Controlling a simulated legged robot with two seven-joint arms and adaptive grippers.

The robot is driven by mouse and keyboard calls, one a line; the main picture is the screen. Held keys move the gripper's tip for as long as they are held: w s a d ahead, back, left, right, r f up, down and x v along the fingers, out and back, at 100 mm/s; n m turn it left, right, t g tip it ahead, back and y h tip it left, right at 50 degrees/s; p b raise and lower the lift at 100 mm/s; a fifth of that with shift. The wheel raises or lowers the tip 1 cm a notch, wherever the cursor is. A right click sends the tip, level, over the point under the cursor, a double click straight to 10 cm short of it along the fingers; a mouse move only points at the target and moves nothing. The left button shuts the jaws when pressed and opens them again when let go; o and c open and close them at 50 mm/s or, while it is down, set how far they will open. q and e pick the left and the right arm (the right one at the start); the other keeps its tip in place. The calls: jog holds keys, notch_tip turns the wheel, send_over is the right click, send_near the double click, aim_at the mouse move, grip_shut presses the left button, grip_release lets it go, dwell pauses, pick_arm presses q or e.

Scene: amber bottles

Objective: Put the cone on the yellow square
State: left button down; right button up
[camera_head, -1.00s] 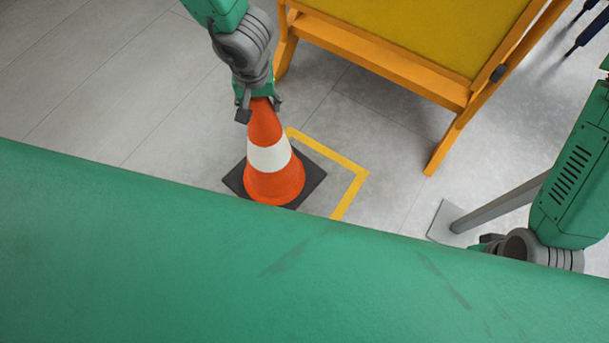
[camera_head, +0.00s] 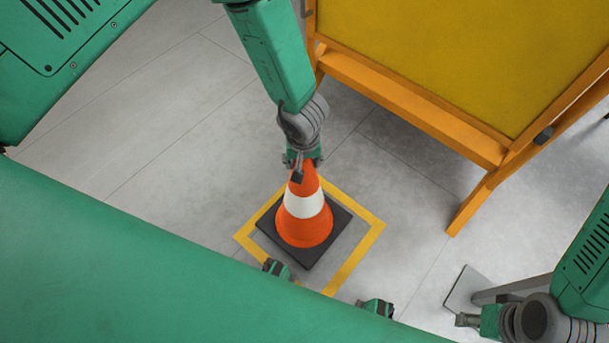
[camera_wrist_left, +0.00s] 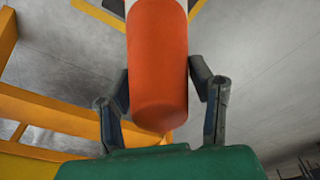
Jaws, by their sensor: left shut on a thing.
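The orange and white traffic cone (camera_head: 306,228) stands upright on its black square base, over the yellow square outline (camera_head: 367,240) on the floor. The base appears within the outline, close to its upper left side. I cannot tell whether it touches the floor or hangs slightly above it. My left gripper (camera_head: 304,172) comes from above and is shut on the cone's top. In the left wrist view the cone's orange upper part (camera_wrist_left: 158,65) sits between both fingers. My right gripper (camera_head: 466,320) is at the lower right, away from the cone; its opening is unclear.
An orange-framed board with a yellow panel (camera_head: 460,50) stands behind and right of the cone, its front leg (camera_head: 470,205) on the floor. A grey plate (camera_head: 465,288) lies at the lower right near my right arm. Grey floor is clear to the left.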

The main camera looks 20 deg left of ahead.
aim_at(304, 195)
pick_arm(q)
jog(key=shift+w+f, duration=0.1)
jog(key=shift+f, duration=0.25)
jog(key=f, duration=0.1)
jog(key=f+b, duration=0.2)
jog(key=f, duration=0.1)
jog(key=shift+d, duration=0.35)
jog(key=shift+r, duration=0.1)
jog(key=shift+a, duration=0.15)
jog(key=c, duration=0.7)
grip_release()
